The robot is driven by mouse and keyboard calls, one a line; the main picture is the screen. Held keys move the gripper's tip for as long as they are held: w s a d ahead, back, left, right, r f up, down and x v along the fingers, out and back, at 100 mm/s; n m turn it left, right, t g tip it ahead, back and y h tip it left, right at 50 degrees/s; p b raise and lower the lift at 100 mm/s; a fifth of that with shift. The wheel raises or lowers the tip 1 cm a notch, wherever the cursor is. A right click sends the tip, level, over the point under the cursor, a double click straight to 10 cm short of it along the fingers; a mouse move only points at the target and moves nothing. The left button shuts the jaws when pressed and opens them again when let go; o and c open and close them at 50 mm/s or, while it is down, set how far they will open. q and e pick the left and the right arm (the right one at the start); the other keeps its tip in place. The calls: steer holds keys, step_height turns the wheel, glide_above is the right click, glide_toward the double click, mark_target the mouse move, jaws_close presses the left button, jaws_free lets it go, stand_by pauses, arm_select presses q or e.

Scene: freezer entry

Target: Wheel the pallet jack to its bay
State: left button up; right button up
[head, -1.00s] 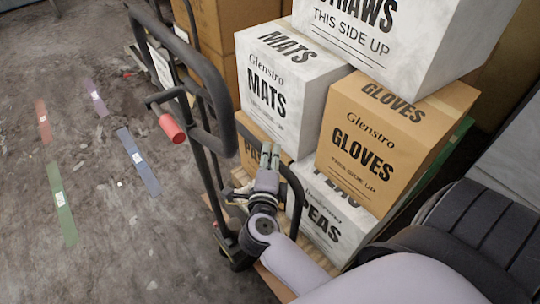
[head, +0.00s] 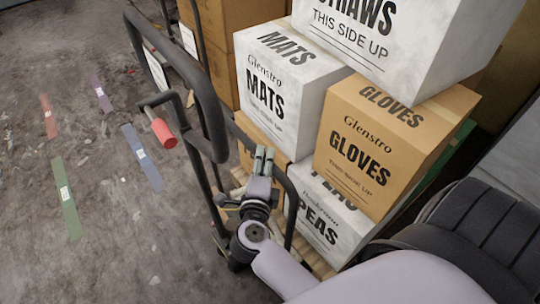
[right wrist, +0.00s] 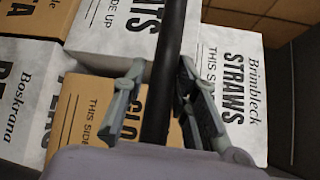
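The pallet jack (head: 208,95) shows in the head view as a tall black tubular frame with a looped top and a side arm ending in a red grip (head: 163,133). Its foot is partly hidden by my right arm. My right gripper (head: 263,160) is at a black bar on the frame's right side. In the right wrist view the fingers of the right gripper (right wrist: 160,95) lie on both sides of this black bar (right wrist: 165,55), close against it. My left gripper is out of view. No bay is clearly identifiable.
Brown cartons (head: 215,40) stand behind. The open floor at left bears green (head: 66,200), blue (head: 142,158), red (head: 48,116) and purple (head: 101,95) strips.

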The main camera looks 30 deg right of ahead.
steer(key=shift+o, duration=1.8)
steer(key=shift+d, duration=0.15)
steer(key=shift+r, duration=0.15)
steer(key=shift+s+a, duration=0.4)
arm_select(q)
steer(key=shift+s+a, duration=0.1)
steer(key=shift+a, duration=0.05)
arm_select(e)
steer(key=f+v, duration=0.1)
steer(key=v, duration=0.5)
steer(key=shift+a+r, duration=0.35)
steer(key=shift+r, duration=0.1)
steer(key=shift+s+a, duration=0.1)
steer(key=shift+s, duration=0.05)
